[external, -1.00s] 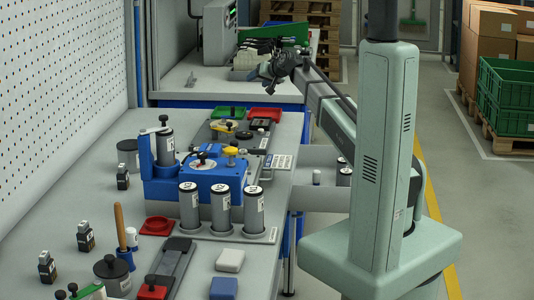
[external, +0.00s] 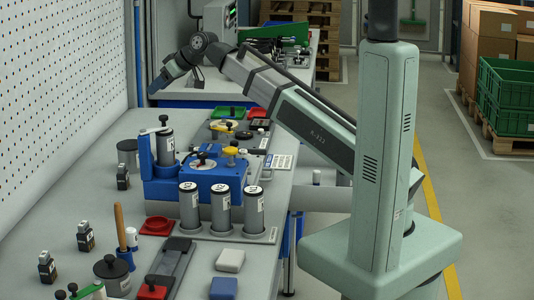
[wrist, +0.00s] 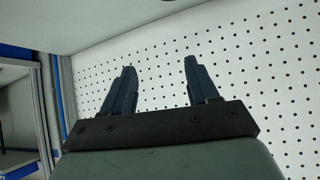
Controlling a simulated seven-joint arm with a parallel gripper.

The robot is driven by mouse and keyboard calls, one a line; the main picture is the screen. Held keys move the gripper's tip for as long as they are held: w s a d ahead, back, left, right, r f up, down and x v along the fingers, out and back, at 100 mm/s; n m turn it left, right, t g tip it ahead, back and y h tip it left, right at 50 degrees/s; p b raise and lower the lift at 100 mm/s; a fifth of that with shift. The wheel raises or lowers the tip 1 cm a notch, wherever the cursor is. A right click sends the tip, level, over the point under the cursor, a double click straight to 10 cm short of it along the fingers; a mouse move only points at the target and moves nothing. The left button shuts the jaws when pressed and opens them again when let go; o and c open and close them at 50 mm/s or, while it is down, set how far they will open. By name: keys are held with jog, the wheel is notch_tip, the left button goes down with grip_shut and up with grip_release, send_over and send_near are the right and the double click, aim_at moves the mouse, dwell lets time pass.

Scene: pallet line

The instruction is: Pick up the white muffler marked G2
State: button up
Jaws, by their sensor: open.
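My gripper (external: 153,88) is at the far left end of the bench, near the white pegboard. In the wrist view its two dark fingers (wrist: 159,66) are spread apart with nothing between them. No marking G2 can be read in either view, so I cannot tell which thing is the white muffler. Three grey cylinders with black tops and white labels stand in a rack: left (external: 189,208), middle (external: 220,210) and right (external: 253,210). A similar cylinder (external: 165,147) stands in a blue fixture. A small white cylinder (external: 131,238) stands beside a wooden-handled tool.
The white perforated board (wrist: 255,75) fills much of the wrist view. A white block (external: 230,260) lies in front.

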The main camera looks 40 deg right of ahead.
jog(key=s+a+r+n+g, duration=0.2)
jog(key=s+a+r+n, duration=0.15)
jog(key=s+a, duration=0.8)
jog(key=n+g+h, duration=0.4)
jog(key=n+g, duration=0.2)
jog(key=n, duration=0.5)
send_over(130, 229)
jog(key=d, duration=0.1)
notch_tip(130, 229, down, 14)
jog(key=shift+m, duration=0.25)
jog(key=shift+s+a+f, duration=0.1)
jog(key=shift+a+f, duration=0.1)
jog(key=shift+f, duration=1.95)
jog(key=shift+w+a+f, duration=0.1)
jog(key=shift+a+f, duration=0.1)
jog(key=shift+f, duration=1.95)
jog(key=shift+s+a+f, duration=0.1)
jog(key=shift+a+f, duration=0.1)
jog(key=shift+f, duration=1.95)
grip_shut()
